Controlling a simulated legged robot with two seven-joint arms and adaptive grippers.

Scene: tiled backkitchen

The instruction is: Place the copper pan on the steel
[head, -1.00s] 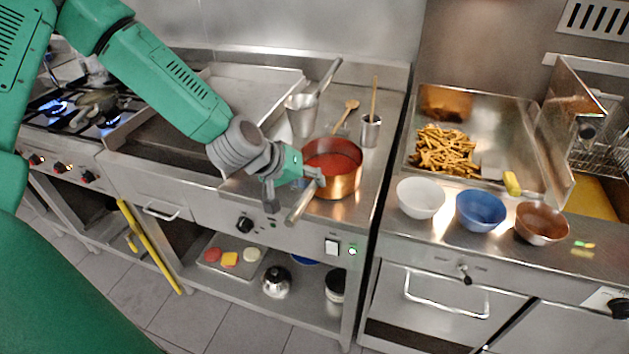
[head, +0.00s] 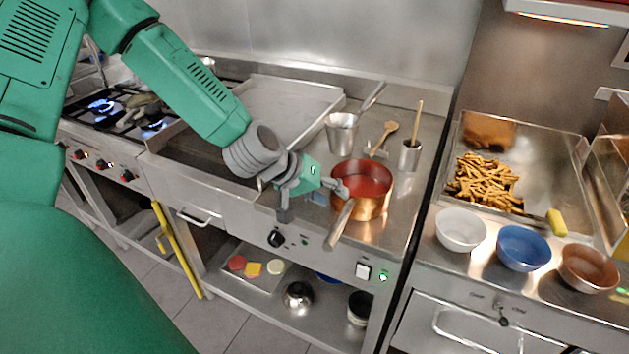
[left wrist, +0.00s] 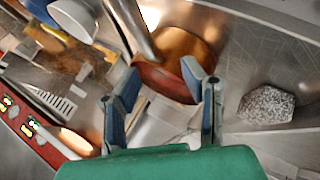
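The copper pan (head: 375,205), with red sauce in it, stands upright on the steel worktop (head: 300,235), its handle (head: 340,224) pointing toward the front edge. My left gripper (head: 314,198) is at the pan's left side, fingers apart, one finger close to the pan's wall and handle. In the left wrist view the blue-padded fingers (left wrist: 160,95) are open with nothing gripped. The pan (left wrist: 190,45) lies just beyond them, its red rim showing in the gap; I cannot tell whether a finger touches it. My right gripper is not in view.
Behind the pan stand a steel container (head: 342,133), a wooden spoon (head: 384,137) and a steel cup (head: 409,155). White (head: 460,230), blue (head: 523,248) and brown (head: 588,268) bowls line the right counter, before a tray of fries (head: 484,182). Gas flames burn at far left.

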